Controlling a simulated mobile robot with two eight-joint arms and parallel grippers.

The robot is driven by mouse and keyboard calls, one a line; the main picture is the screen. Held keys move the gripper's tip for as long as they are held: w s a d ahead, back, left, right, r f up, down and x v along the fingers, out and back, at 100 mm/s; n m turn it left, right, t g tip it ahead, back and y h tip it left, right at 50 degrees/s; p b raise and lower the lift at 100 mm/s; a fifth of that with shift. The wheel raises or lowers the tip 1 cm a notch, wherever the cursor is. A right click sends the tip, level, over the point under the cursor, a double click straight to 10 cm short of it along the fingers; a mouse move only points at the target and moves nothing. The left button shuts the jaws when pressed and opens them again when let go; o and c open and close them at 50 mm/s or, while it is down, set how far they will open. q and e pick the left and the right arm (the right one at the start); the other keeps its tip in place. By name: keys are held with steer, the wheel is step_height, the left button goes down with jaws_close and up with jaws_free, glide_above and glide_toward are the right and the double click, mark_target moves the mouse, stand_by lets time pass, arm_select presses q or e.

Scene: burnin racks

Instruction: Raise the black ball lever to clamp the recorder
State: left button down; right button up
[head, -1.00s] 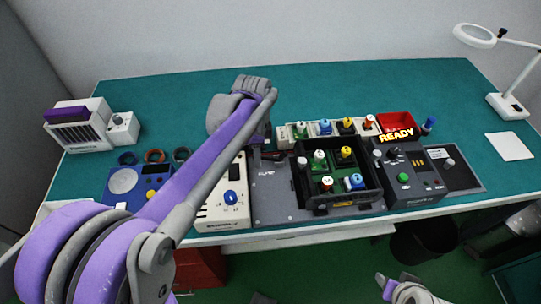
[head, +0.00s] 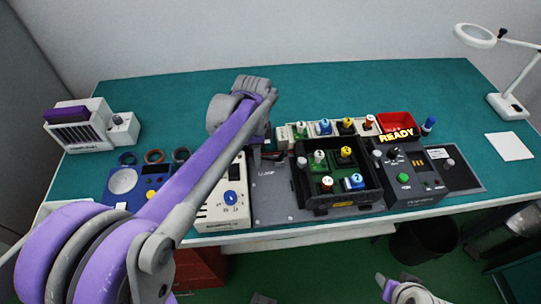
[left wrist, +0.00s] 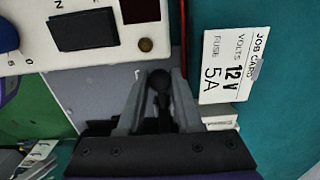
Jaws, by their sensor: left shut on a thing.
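The black ball lever (left wrist: 160,80) shows in the left wrist view, between the two grey fingers of my left gripper (left wrist: 159,92). The gripper is shut on it. In the head view my left arm covers most of this gripper and the lever, beside the grey base plate (head: 268,197). A black open-topped box (head: 342,206) with several coloured knobs sits on the plate's right part. I cannot tell for sure that this is the recorder. A grey and purple part of my right arm shows at the bottom edge; its jaw state is unclear.
A cream unit with a blue knob (head: 230,198) stands left of the plate. A job card (left wrist: 229,68) lies near the left gripper. The teal table's back is clear.

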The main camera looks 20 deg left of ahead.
mark_target(266, 158)
stand_by(0.4)
arm_select(q)
steer(key=shift+w+d+r+p, duration=0.15)
steer(key=shift+d+r+p, duration=0.05)
steer(key=shift+r+p, duration=0.25)
steer(key=shift+w+d+r+p, duration=0.2)
steer(key=shift+r+p, duration=0.1)
steer(key=shift+r, duration=0.25)
steer(key=shift+w+d+r+p, duration=0.35)
steer(key=shift+d+r+p, duration=0.15)
steer(key=shift+d+r, duration=0.2)
steer(key=shift+d, duration=0.15)
steer(key=shift+w+d, duration=0.1)
steer(key=shift+w+d+r+p, duration=0.3)
steer(key=shift+w+d+r, duration=0.05)
steer(key=shift+d, duration=0.25)
steer(key=shift+w+d+r, duration=0.1)
steer(key=shift+w+d, duration=0.3)
steer(key=shift+d, duration=0.2)
steer(key=shift+d, duration=0.1)
